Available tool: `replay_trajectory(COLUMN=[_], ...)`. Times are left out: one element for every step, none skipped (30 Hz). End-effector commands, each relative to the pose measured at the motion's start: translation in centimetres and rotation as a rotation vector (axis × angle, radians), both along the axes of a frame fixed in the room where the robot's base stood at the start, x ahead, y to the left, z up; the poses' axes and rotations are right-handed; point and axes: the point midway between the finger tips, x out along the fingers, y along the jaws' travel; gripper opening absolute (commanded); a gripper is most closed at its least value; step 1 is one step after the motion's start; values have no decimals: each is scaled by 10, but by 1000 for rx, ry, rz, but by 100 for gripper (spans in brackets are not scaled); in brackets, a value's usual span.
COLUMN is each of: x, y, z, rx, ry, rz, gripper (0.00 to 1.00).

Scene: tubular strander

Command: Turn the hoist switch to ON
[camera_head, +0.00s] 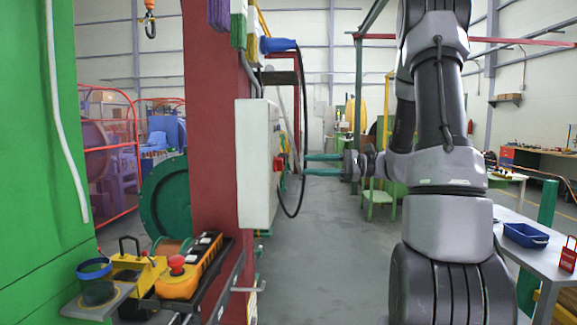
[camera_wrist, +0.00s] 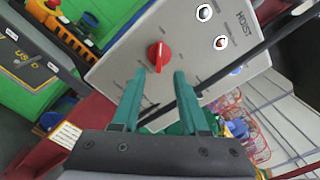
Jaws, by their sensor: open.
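The hoist switch (camera_wrist: 159,56) is a red rotary knob on a light grey panel (camera_wrist: 200,70) marked HOIST, which looks tilted in the wrist view. In the head view the red knob (camera_head: 278,164) sticks out from the side of the white box (camera_head: 256,165) on the dark red column. My gripper (camera_wrist: 160,76) has two green fingers, spread apart and empty, with the knob just beyond and between their tips. In the head view my gripper (camera_head: 307,164) points left at the knob with a small gap. The small lettering around the knob is not readable.
A black cable (camera_head: 304,130) hangs in a loop from a blue plug (camera_head: 278,45) beside the box; it crosses the panel behind my fingers in the wrist view. A yellow pendant (camera_head: 180,280) with a red button lies lower left.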

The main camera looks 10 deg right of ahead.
Motion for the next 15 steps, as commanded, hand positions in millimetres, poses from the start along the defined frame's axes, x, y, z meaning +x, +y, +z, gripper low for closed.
replay_trajectory(x=[3,4,7,9,10,12,14,15,17,18,19,20,20,21,21], y=[12,18,25,30,35,42,46,50,55,58,61,64,65,67,68], z=[0,0,0,0,0,0,0,0,0,0,0,0,0,0,0], rx=[-1,-1,-2,-2,-2,-2,-1,-1,-2,-2,-2,-2,-1,-1,-2], ry=[0,0,-1,-1,-1,-1,0,0,0,-1,-1,1,0,0,1], rz=[5,6,6,6,6,6,6,5,5,4,4,4,3,3,2], gripper=[44,44,44,44,44,44,44,44,44,44,44,44,44,44,44])
